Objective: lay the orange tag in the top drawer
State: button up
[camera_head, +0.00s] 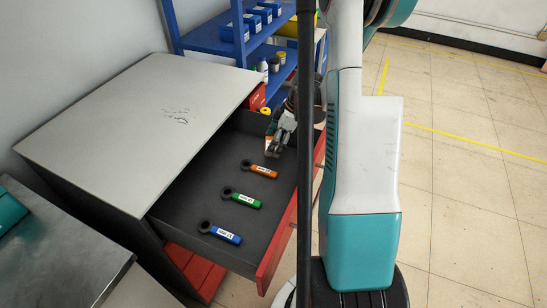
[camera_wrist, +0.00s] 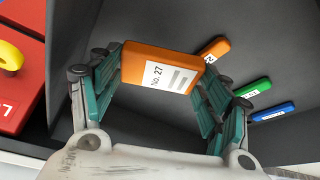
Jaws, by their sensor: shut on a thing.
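My gripper (camera_wrist: 163,72) is shut on an orange tag (camera_wrist: 138,60) with a white label reading "No. 27". In the head view my gripper (camera_head: 275,140) is over the far end of the open top drawer (camera_head: 185,196), and only a little of the held tag shows there. Whether the tag touches the drawer floor I cannot tell. A second orange tag (camera_head: 259,169) lies in the drawer, nearer than the gripper; it also shows in the wrist view (camera_wrist: 216,46), behind the held tag.
A green tag (camera_head: 242,200) and a blue tag (camera_head: 220,232) lie in the drawer in a row with the orange one. The grey cabinet top (camera_head: 140,125) is bare. A blue shelf (camera_head: 215,42) with bins stands behind. A yellow ring-like thing (camera_wrist: 9,56) sits on red beside the drawer.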

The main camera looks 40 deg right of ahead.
aim_at(274, 159)
jog(key=shift+f+b, duration=0.9)
jog(key=shift+f, duration=1.95)
jog(key=shift+f, duration=0.2)
jog(key=o, duration=0.6)
jog(key=shift+r, duration=0.1)
jog(key=p+v, duration=0.4)
jog(key=v, duration=0.8)
jog(key=shift+p, duration=0.3)
jog(key=shift+r, duration=0.15)
